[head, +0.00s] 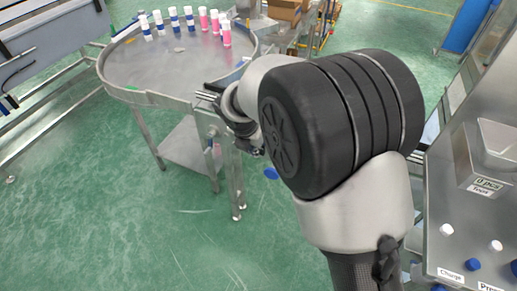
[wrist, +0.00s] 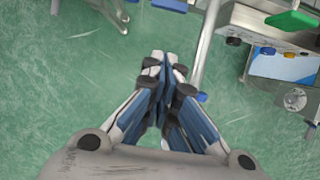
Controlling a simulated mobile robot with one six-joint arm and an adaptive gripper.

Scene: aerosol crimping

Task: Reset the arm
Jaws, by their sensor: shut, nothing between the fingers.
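My gripper (wrist: 160,62) is shut and empty in the wrist view, with its fingertips together over the green floor. In the head view my arm fills the middle and right and reaches toward the round metal table. My gripper's fingers are mostly hidden behind the wrist there, beside the table's near right edge. Nothing is held.
The round metal table (head: 150,75) bears several white-and-blue cans (head: 174,18) and pink cans (head: 226,35) near its far edge. A metal machine panel (head: 450,200) with buttons stands at right. A conveyor frame (head: 50,45) is at left. Open green floor (head: 110,220) lies in front.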

